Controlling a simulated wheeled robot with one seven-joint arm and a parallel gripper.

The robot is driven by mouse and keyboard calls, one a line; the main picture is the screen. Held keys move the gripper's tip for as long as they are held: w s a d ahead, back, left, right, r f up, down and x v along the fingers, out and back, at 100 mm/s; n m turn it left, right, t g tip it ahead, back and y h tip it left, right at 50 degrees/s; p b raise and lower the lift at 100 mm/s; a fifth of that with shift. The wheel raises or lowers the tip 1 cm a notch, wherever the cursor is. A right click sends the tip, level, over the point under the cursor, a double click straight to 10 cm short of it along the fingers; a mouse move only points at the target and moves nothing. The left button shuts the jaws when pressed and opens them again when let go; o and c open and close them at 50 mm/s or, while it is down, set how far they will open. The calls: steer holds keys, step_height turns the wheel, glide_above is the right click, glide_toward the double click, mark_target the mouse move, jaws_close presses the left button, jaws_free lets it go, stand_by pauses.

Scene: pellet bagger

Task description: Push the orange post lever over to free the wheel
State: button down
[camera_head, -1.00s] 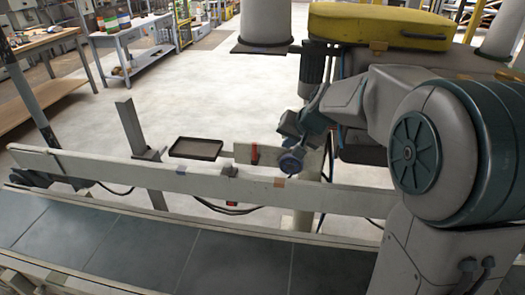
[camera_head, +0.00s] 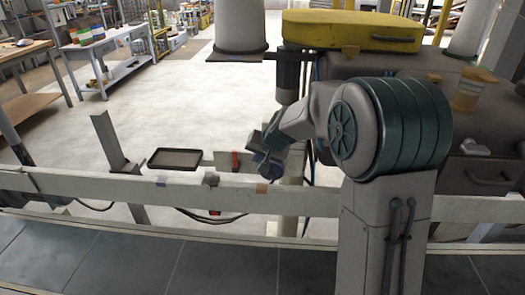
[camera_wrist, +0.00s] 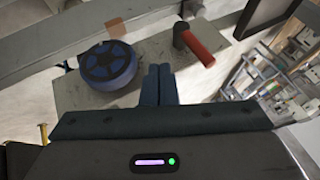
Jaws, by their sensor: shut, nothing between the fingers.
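The orange-red post lever (camera_wrist: 195,48) sticks out from a dark pivot on a pale plate in the wrist view. It also shows in the head view (camera_head: 235,160), standing upright against the plate. The blue wheel (camera_wrist: 108,65) has dark openings in its face and sits on the same plate, left of the lever. My gripper (camera_wrist: 158,72) is shut and empty. Its fingertips appear between the wheel and the lever, with a visible gap to the lever. In the head view my gripper (camera_head: 257,143) is just right of the lever and partly covers the wheel.
A long pale rail (camera_head: 120,187) runs across in front of the plate. A dark shallow tray (camera_head: 174,158) is left of the lever, and a grey post (camera_head: 108,140) stands further left. A machine with a yellow cover (camera_head: 350,30) is behind my arm. The floor beyond is open.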

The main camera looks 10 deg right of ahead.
mark_target(235, 159)
steer(key=shift+w+a+f+p, duration=0.25)
steer(key=shift+w+a, duration=0.2)
steer(key=shift+a, duration=0.25)
steer(key=shift+w+a+f+p, duration=0.25)
steer(key=shift+w+a, duration=0.2)
steer(key=shift+a, duration=0.3)
steer(key=shift+w+a+f+p, duration=0.15)
steer(key=shift+w+a+f, duration=0.25)
steer(key=shift+a, duration=0.3)
steer(key=shift+r+p, duration=0.2)
steer(key=shift+p, duration=0.2)
steer(key=shift+a+p, duration=0.1)
steer(key=shift+p, duration=0.25)
steer(key=shift+a+h+p, duration=0.1)
steer(key=shift+h+p, duration=0.2)
